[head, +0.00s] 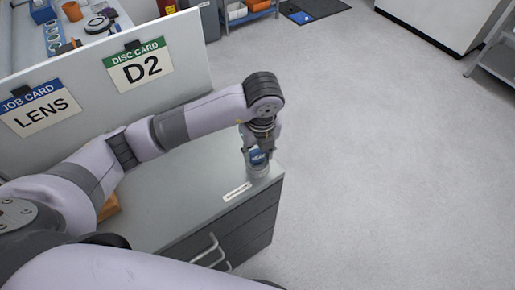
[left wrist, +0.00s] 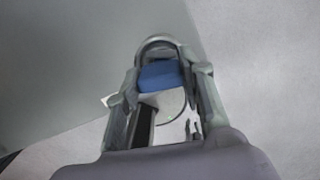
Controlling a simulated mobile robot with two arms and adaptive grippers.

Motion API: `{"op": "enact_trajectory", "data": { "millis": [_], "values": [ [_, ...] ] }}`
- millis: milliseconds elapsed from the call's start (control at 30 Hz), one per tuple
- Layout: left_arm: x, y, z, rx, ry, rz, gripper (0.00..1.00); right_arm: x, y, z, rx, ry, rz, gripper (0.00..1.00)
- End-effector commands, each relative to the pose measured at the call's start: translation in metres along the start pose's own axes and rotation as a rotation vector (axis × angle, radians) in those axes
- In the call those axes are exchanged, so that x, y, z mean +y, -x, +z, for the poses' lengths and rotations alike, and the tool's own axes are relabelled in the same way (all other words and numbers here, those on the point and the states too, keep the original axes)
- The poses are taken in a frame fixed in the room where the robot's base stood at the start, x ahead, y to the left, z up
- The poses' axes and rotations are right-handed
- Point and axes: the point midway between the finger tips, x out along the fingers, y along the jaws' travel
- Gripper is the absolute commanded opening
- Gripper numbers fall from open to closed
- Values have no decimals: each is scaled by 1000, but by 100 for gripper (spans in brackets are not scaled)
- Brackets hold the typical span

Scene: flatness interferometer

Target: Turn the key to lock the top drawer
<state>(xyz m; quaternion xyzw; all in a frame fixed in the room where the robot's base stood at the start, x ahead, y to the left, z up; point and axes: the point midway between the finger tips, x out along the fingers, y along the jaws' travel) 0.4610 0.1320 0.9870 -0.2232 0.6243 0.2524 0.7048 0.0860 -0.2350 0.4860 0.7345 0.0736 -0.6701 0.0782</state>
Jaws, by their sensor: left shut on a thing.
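My left gripper (head: 257,150) points down over the corner of the cabinet top (head: 185,185). It is shut on a blue piece with pale lettering (head: 258,157), which looks like the key's head. The blue piece also shows between the fingers in the left wrist view (left wrist: 160,76). Under it is a round grey base (head: 258,172) on the cabinet top; the fingers hide much of it. The key's shaft and its turn angle cannot be made out. The dark drawer fronts (head: 262,215) are below the top's edge and look closed. My right gripper is not in view.
A small white label (head: 237,192) lies near the cabinet's front edge. Pale handles (head: 207,250) stick out from the drawer fronts. A panel (head: 185,55) with job and disc cards stands behind my left arm. The floor (head: 390,170) to the right is clear.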

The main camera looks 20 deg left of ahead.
Motion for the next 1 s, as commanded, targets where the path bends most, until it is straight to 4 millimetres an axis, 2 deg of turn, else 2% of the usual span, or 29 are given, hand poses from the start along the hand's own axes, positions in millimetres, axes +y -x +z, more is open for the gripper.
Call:
{"op": "enact_trajectory", "data": {
  "millis": [133, 467, 667, 700, 1000],
  "values": [
    [0, 1, 0, 2, 118, 15, 8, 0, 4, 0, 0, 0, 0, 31],
    [0, 0, 0, 1, 147, 18, 8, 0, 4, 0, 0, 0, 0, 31],
    [0, 2, 0, 3, 350, 44, 8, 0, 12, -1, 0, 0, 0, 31],
    [0, 0, 0, 2, 350, 43, 38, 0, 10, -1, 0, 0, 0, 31],
    [0, 0, 0, 1, 345, 42, 58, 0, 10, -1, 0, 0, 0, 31]
  ]
}}
